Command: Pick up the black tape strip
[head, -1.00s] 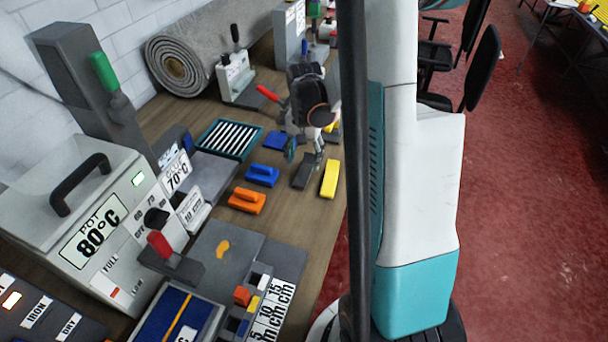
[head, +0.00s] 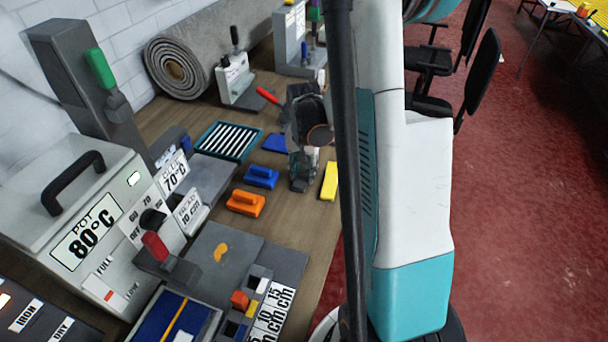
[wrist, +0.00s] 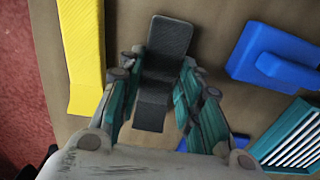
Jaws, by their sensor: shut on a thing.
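The black tape strip (wrist: 170,35) lies over the wooden bench in the wrist view, dark grey with a raised block toward the fingers. My gripper (wrist: 160,78) is shut on it, with one teal finger on each side. In the head view my gripper (head: 302,168) points down over the strip, and only the near end of the black strip (head: 299,187) shows below the fingers. I cannot tell whether the strip touches the bench.
A yellow strip (head: 329,181) lies close on the right. A blue block (head: 262,176) and an orange block (head: 246,202) stand on the left. A slatted teal tray (head: 205,133) and a grey rug roll (head: 205,60) are farther back. The bench edge is just right of the yellow strip.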

